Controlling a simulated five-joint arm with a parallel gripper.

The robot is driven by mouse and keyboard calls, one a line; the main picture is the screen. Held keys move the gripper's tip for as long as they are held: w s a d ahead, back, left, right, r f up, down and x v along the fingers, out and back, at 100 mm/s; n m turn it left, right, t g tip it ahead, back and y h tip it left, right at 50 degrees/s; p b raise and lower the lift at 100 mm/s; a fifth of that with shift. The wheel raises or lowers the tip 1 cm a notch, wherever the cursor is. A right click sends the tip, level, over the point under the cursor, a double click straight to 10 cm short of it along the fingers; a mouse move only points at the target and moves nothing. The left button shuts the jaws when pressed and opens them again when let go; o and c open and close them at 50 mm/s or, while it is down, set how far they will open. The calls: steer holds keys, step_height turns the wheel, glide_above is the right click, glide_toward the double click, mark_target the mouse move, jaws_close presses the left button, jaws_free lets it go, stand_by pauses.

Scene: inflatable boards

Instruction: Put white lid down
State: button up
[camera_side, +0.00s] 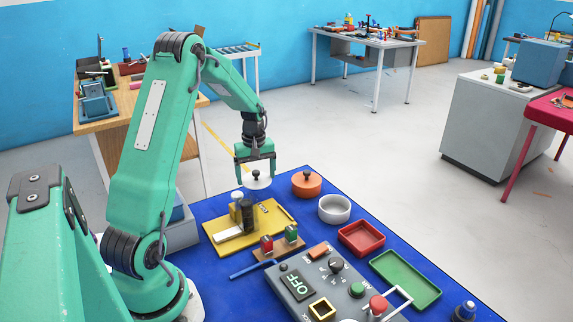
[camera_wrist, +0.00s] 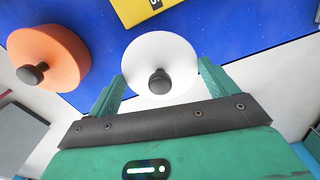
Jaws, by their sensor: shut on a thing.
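The white lid (camera_side: 258,183) is a round disc with a black knob, held in the air above the back edge of the blue mat (camera_side: 215,207). My gripper (camera_side: 256,168) is shut on it. In the wrist view the white lid (camera_wrist: 158,55) sits between my two green fingers (camera_wrist: 160,88), its black knob facing the camera. An orange round pot with a black knob (camera_side: 306,183) stands to the right on the mat; it also shows in the wrist view (camera_wrist: 50,55). An open white round pot (camera_side: 334,208) stands just right of and in front of the orange one.
A yellow board (camera_side: 275,218) with a black and white fixture lies in front of the lid. A red tray (camera_side: 361,238), a green tray (camera_side: 406,279) and a grey control box (camera_side: 330,285) with an OFF sign fill the right and front. A small block with red and green parts (camera_side: 280,243) stands nearby.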

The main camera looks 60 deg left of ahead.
mark_target(256, 180)
steer(key=shift+f, duration=0.1)
steer(key=shift+f, duration=1.9)
steer(key=shift+f, duration=0.1)
steer(key=o, duration=0.8)
step_height(256, 180, up, 12)
